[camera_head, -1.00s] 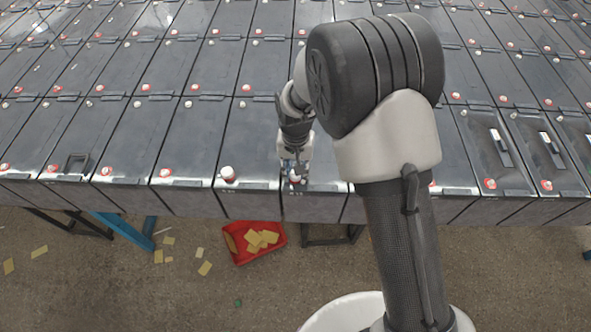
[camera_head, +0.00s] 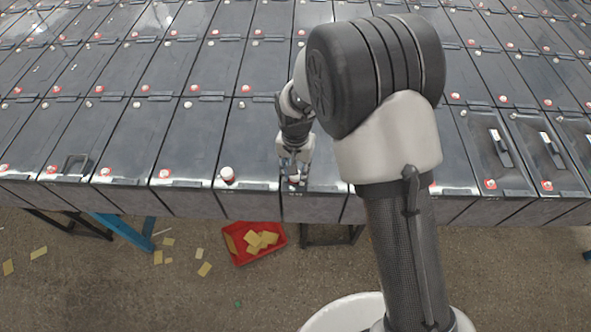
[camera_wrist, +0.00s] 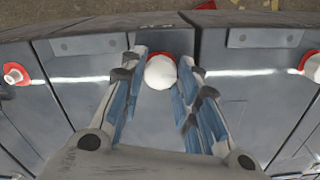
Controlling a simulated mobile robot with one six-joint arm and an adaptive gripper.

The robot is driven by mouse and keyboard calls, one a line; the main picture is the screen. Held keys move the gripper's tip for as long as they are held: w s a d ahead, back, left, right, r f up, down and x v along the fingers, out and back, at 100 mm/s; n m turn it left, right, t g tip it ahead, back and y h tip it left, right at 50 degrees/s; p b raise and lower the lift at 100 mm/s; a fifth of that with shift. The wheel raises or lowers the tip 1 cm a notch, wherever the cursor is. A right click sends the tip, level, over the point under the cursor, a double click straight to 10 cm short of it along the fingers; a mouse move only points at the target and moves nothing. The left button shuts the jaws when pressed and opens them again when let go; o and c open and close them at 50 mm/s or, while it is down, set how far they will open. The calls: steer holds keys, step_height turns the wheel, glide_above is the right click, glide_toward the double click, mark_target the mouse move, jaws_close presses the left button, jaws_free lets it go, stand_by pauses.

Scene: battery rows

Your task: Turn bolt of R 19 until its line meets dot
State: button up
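A bolt with a round white head (camera_wrist: 160,73) and a red ring around its base stands near the front edge of a dark battery in the wrist view. My gripper (camera_wrist: 165,62) has its two blue-padded fingers spread on either side of this head. They look slightly apart from it, but contact is hard to judge. In the head view my gripper (camera_head: 292,177) is low over the front row and hides most of this bolt. No line, dot or R 19 label is readable.
A taller white cap (camera_head: 227,174) stands on the battery just left. More red-based bolts sit along the row, including one in the wrist view (camera_wrist: 15,74). A red tray (camera_head: 231,246) with yellow cards lies on the floor in front.

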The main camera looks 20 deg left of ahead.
steer(key=o, duration=0.3)
step_height(320, 180, up, 12)
steer(key=shift+r, duration=0.1)
stand_by(0.6)
steer(key=shift+d, duration=0.1)
steer(key=s+d+r+t+b, duration=0.1)
steer(key=s+d+r+b, duration=0.15)
steer(key=d+r, duration=0.4)
steer(key=s+d+r+t+b, duration=0.1)
steer(key=s+d+r, duration=0.3)
steer(key=d, duration=0.6)
steer(key=s+d+t+b, duration=0.1)
steer(key=s+d, duration=0.2)
steer(key=s, duration=0.1)
steer(key=s+d+b, duration=0.1)
steer(key=s+d, duration=0.3)
steer(key=s, duration=0.1)
steer(key=s+d+f+t+b, duration=0.1)
steer(key=s+d, duration=0.2)
steer(key=s, duration=0.2)
steer(key=shift+d+t, duration=0.2)
steer(key=shift+t, duration=0.1)
